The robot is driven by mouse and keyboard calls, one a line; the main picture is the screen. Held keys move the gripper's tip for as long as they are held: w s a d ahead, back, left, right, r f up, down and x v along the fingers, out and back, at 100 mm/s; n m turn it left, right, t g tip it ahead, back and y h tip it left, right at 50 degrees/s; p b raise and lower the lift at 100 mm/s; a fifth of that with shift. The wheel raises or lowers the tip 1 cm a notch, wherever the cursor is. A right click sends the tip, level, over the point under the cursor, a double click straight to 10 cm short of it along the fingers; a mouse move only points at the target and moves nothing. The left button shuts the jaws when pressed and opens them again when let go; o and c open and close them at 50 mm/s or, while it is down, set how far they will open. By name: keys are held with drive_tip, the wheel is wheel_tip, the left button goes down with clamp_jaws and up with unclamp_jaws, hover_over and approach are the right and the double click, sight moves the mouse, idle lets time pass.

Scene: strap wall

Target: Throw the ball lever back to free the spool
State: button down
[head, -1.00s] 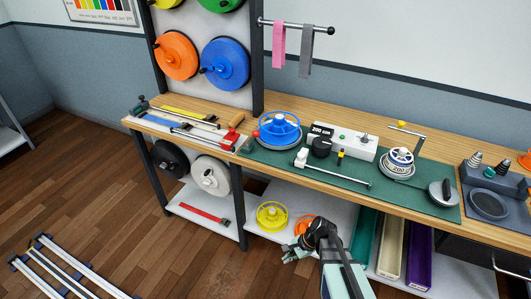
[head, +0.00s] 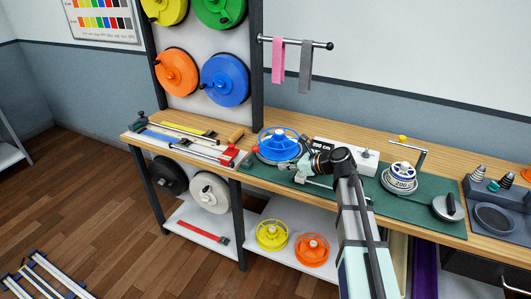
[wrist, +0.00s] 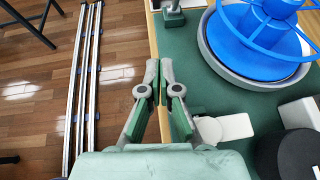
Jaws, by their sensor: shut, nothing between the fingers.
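The blue spool (head: 280,141) sits on a round grey base on the green mat. It also shows at the top right of the wrist view (wrist: 258,38). A small red ball (head: 256,149) shows at the left of the spool's base in the head view; its arm is too small to make out. My gripper (head: 298,168) is just in front of the spool, by the bench's front edge. In the wrist view my gripper (wrist: 159,85) has its fingertips together, with nothing between them, over the edge. No red ball shows in the wrist view.
A black knob (wrist: 300,155) and a white block (wrist: 225,127) stand close to the right of my fingers in the wrist view.

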drive_tip(key=shift+m, duration=0.6)
drive_tip(key=d+r, duration=0.3)
drive_tip(key=shift+w+d+r, duration=0.15)
drive_tip(key=shift+w+r, duration=0.1)
drive_tip(key=shift+w, duration=0.05)
drive_tip(key=p, duration=0.3)
approach(252, 153)
wheel_tip(252, 153, down, 4)
drive_tip(key=shift+d+r, duration=0.15)
drive_tip(key=shift+r, duration=0.1)
drive_tip(key=shift+w+a+r, duration=0.25)
drive_tip(key=shift+w+a, duration=0.05)
drive_tip(key=shift+a, duration=0.15)
drive_tip(key=shift+w+a+r, duration=0.25)
drive_tip(key=shift+w+a, duration=0.05)
drive_tip(key=shift+a, duration=0.15)
drive_tip(key=shift+w+a+r+p, duration=0.1)
drive_tip(key=shift+w+a+p, duration=0.3)
drive_tip(key=shift+a, duration=0.15)
drive_tip(key=shift+r, duration=0.1)
